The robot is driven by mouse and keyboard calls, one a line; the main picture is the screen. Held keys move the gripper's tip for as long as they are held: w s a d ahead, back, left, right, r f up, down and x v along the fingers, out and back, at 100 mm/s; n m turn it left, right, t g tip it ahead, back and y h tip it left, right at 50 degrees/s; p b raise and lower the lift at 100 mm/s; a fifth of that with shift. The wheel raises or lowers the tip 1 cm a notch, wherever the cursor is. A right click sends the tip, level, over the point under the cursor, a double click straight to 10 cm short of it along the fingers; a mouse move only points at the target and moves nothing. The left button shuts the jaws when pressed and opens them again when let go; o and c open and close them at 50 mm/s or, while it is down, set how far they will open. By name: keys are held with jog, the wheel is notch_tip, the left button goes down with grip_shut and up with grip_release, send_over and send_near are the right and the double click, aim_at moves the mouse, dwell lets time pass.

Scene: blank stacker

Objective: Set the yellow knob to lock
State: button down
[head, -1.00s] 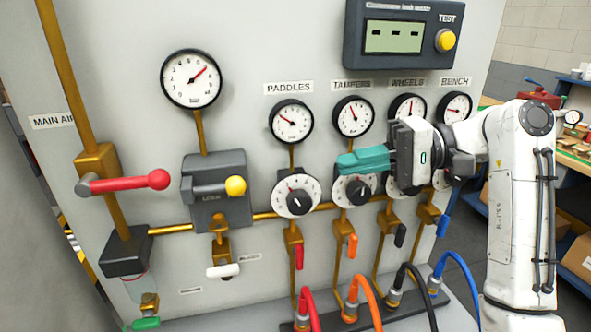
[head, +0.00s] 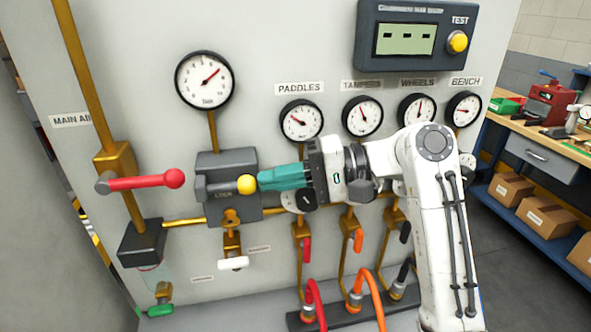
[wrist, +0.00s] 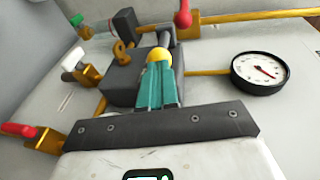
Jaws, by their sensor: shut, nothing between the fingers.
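The yellow knob (head: 246,184) is a round ball on the right end of a dark lever across the front of a dark grey box (head: 228,160). The small lettering under the lever is too blurred to read. My gripper (head: 260,181) has teal fingers, shut and empty, pointing left with the tips right beside the yellow knob. In the wrist view the knob (wrist: 158,56) sits just beyond the fingertips (wrist: 160,74); I cannot tell whether they touch it.
A red lever (head: 145,181) stands out to the left. Dials and gauges (head: 301,121) line the panel to the right, one dial partly behind my gripper. A brass padlock-like piece (head: 231,222) and white-handled valve (head: 233,263) hang below the box. Hoses (head: 372,295) rise at lower right.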

aim_at(249, 183)
jog(key=shift+a, duration=0.1)
jog(key=a, duration=0.2)
jog(key=s+a+p, duration=0.1)
jog(key=a, duration=0.1)
jog(key=shift+s+r, duration=0.1)
jog(key=shift+s+a, duration=0.1)
jog(key=shift+a, duration=0.2)
jog(key=shift+p, duration=0.35)
